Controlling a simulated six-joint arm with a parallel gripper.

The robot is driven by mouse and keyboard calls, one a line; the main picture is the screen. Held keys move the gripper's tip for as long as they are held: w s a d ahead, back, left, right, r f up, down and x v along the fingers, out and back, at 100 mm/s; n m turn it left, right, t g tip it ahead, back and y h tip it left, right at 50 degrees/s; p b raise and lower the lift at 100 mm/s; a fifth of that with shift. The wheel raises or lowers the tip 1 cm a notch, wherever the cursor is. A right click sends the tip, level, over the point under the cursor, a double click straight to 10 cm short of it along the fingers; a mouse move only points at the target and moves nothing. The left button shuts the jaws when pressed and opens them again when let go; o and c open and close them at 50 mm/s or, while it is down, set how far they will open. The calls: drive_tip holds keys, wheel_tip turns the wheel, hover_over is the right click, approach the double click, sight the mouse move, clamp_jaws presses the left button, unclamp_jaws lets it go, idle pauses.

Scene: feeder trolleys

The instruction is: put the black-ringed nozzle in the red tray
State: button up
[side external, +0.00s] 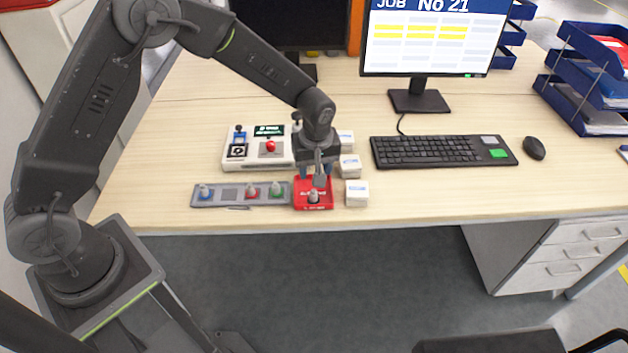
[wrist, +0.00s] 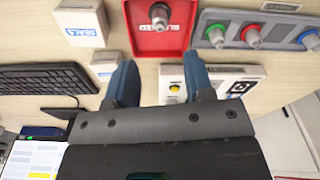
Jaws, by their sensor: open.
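The red tray (side external: 325,203) sits near the table's front edge, at the right end of the grey nozzle rack (side external: 213,201). The nozzle with a dark ring (side external: 313,195) stands in the tray, seemingly upright. In the wrist view the grey nozzle (wrist: 159,14) shows inside the red tray (wrist: 140,25), near the top edge of the picture. My gripper (side external: 317,177) is above the back part of the tray. In the wrist view my gripper's blue fingers (wrist: 160,62) are spread and empty, apart from the nozzle.
The rack holds a blue-ringed nozzle (side external: 205,192), a red-ringed nozzle (side external: 252,192) and a green-ringed nozzle (side external: 276,190); one square slot is empty. A white control box (side external: 230,160) stands behind. Several white boxes (side external: 357,194) stand right of the tray, then a keyboard (side external: 440,151).

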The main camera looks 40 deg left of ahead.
drive_tip(key=shift+s+d+r, duration=0.1)
drive_tip(key=shift+r, duration=1.35)
drive_tip(key=s+a+r+m+t, duration=0.1)
drive_tip(key=s+a+r+m, duration=0.1)
drive_tip(key=s+r, duration=0.45)
drive_tip(key=s+a+r+m+t, duration=0.1)
drive_tip(key=s+r+m, duration=0.2)
drive_tip(key=r, duration=0.7)
drive_tip(key=s+a+r+m+t, duration=0.1)
drive_tip(key=s+r+m, duration=0.1)
drive_tip(key=s, duration=0.6)
drive_tip(key=s+r+m+t+h, duration=0.1)
drive_tip(key=s+m, duration=0.3)
drive_tip(key=s, duration=0.4)
drive_tip(key=shift+s+a+r+t, duration=0.35)
drive_tip(key=shift+r+t, duration=0.05)
drive_tip(key=shift+r, duration=0.3)
